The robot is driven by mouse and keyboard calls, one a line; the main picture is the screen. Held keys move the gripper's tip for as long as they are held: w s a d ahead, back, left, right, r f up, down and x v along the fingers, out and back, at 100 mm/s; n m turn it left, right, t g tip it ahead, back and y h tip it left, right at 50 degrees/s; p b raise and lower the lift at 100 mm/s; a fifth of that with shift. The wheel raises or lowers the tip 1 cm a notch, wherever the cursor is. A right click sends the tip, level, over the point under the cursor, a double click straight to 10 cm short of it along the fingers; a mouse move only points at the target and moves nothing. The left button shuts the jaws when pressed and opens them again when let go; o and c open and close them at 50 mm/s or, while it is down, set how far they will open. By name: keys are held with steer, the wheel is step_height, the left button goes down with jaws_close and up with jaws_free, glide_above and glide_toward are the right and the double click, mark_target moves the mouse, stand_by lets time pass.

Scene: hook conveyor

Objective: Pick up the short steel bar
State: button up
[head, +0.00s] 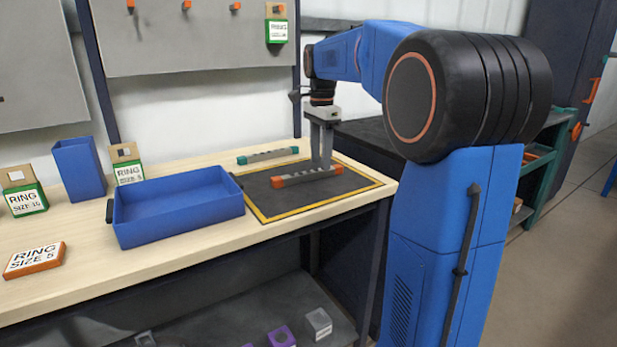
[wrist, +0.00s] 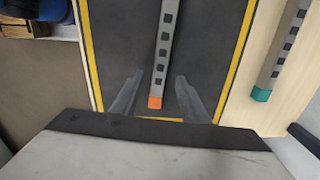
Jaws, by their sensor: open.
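A grey steel bar with orange ends (head: 307,176) lies on the dark mat with the yellow border. In the wrist view this bar (wrist: 165,45) runs between my two fingers, with its near orange end toward the palm. A second grey bar with teal ends (head: 267,155) lies behind it at the mat's back edge; it also shows at the right of the wrist view (wrist: 285,50). I cannot tell for sure which bar is shorter. My gripper (head: 322,166) points down over the orange-ended bar. It is open, one finger on each side, and holds nothing.
A blue tray (head: 180,222) stands left of the mat. A blue bin (head: 80,168) and several ring-labelled boxes sit farther left. The mat (head: 262,204) is bare in front of the orange-ended bar, close to the bench's front edge.

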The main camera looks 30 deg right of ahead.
mark_target(320, 169)
steer(key=shift+s+f, duration=0.1)
steer(key=shift+f, duration=1.5)
jaws_close()
steer(key=shift+r, duration=0.1)
